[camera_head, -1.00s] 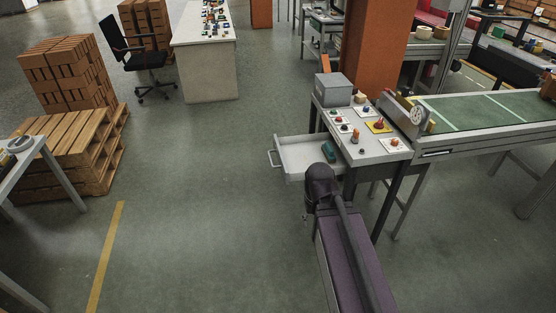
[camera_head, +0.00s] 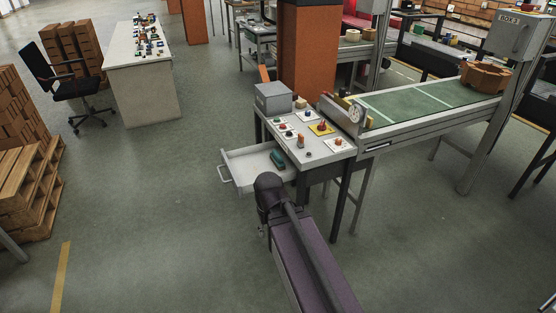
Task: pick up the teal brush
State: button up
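The teal brush (camera_head: 277,159) lies in the open pale drawer (camera_head: 243,167) of the small control table, toward the drawer's right side by the table edge. It is small at this distance and partly close behind my arm. My arm reaches up from the bottom of the view, and its dark rounded joint is just below and in front of the drawer. My gripper's fingers cannot be made out; they are hidden behind the arm or too small to see.
The control table (camera_head: 335,155) carries several buttons, a grey box (camera_head: 272,97) and a round gauge (camera_head: 354,114). A green conveyor (camera_head: 430,98) adjoins it at the right. Table legs stand right of my arm. The floor (camera_head: 140,220) left of the drawer is clear.

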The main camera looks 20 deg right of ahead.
aim_at(276, 156)
jog(key=z, duration=0.2)
jog(key=i, duration=1.15)
jog(key=u, duration=0.3)
